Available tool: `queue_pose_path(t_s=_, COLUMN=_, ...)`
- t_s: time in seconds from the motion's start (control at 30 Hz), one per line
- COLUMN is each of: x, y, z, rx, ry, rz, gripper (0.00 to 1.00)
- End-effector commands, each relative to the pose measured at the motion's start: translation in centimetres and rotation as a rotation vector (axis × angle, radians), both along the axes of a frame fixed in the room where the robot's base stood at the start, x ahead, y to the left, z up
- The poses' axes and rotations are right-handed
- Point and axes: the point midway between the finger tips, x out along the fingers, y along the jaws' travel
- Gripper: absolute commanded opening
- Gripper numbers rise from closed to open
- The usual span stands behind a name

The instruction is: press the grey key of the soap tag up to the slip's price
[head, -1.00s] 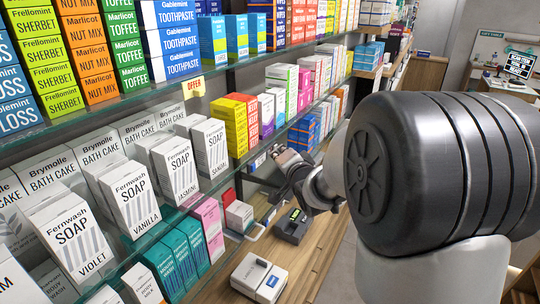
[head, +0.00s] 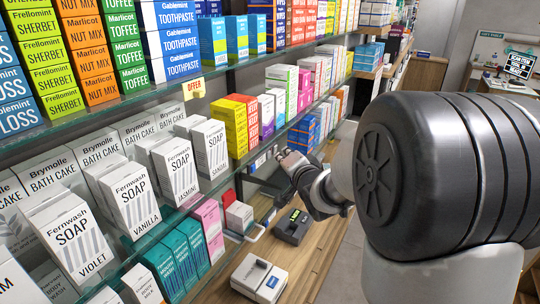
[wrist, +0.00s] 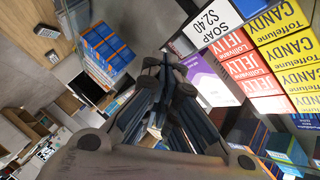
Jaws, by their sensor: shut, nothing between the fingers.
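In the wrist view a white card (wrist: 208,24) reads "SOAP $2.40", upside-down boxes behind it; I cannot tell whether it is the soap tag or the slip. No grey key can be made out. In the head view small white and blue tags (head: 262,160) sit on the lower shelf's front edge, too small to read. My gripper (head: 284,156) is close to that edge, just right of the tags. In the wrist view its fingers (wrist: 158,68) are together and empty, apart from the card in the picture.
Fernwash soap boxes (head: 175,168) stand along the lower shelf, with yellow and red boxes (head: 236,120) farther along. A dark device with a green display (head: 292,227) and a white box with a blue label (head: 258,280) sit on the wooden surface below. Open floor lies right.

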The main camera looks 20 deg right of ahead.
Motion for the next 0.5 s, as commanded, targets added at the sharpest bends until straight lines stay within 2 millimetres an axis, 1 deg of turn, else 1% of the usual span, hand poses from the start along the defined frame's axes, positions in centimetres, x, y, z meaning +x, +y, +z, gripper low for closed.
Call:
queue_pose_path(t_s=0.27, x=-0.1, y=-0.1, z=0.0, rx=0.000, ry=-0.001, rz=-0.001, gripper=0.00)
queue_pose_path(t_s=0.5, x=-1.8, y=-1.5, z=0.1, rx=-0.001, ry=0.001, rz=-0.003, gripper=0.00)
